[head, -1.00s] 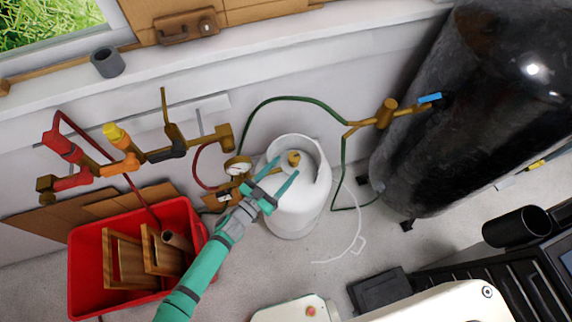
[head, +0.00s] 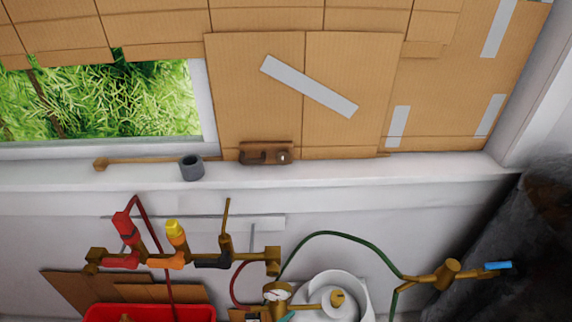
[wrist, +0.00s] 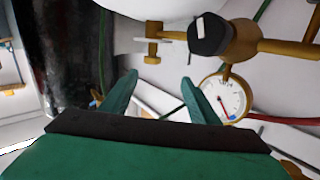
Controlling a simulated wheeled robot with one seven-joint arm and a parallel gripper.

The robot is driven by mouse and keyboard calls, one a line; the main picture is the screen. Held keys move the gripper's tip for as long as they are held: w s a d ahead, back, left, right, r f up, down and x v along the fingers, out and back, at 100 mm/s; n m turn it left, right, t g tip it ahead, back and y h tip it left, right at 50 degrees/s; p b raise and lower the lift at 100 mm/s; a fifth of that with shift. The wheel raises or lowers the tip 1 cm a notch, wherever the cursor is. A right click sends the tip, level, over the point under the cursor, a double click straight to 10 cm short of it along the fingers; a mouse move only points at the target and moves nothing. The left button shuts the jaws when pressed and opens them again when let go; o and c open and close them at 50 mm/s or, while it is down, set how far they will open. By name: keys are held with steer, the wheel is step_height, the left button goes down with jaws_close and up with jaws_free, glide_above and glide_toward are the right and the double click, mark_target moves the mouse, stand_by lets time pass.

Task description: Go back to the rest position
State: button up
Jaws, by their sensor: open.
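My gripper (wrist: 160,95) shows in the wrist view with its two green fingers apart and nothing between them. In the head view only a small teal piece of it shows at the bottom edge, by the pressure gauge (head: 277,292). The gauge also shows in the wrist view (wrist: 226,96), just right of the right finger. A white gas cylinder (head: 357,287) stands at the bottom of the head view. Its white body also shows at the top of the wrist view (wrist: 155,8). Most of my arm is outside the head view.
A pipe with red, yellow and black valves (head: 190,259) runs along the wall. A green hose (head: 345,235) leads to a brass valve (head: 450,270) by a black tank (head: 535,235). A red bin (head: 150,313) is at lower left. A grey cup (head: 191,168) sits on the sill.

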steer(key=s+a+r+n+t+y, duration=0.1)
steer(key=s+a+n+y, duration=0.15)
steer(key=s, duration=0.55)
steer(key=s+a+r+n+t+y, duration=0.1)
steer(key=s+a+r+y, duration=0.2)
steer(key=s, duration=0.4)
steer(key=s+d+r+n+t+y, duration=0.1)
steer(key=s+d+r+n+y, duration=0.1)
steer(key=s+r+n+y, duration=0.4)
step_height(320, 180, up, 2)
steer(key=shift+s+d+r+t+y, duration=0.15)
steer(key=shift+s+d+t+y, duration=0.3)
steer(key=shift+s, duration=0.8)
steer(key=shift+w+a+n, duration=0.1)
steer(key=shift+a+n, duration=0.15)
steer(key=shift+s+a, duration=0.15)
steer(key=shift+s, duration=0.05)
steer(key=shift+d, duration=0.2)
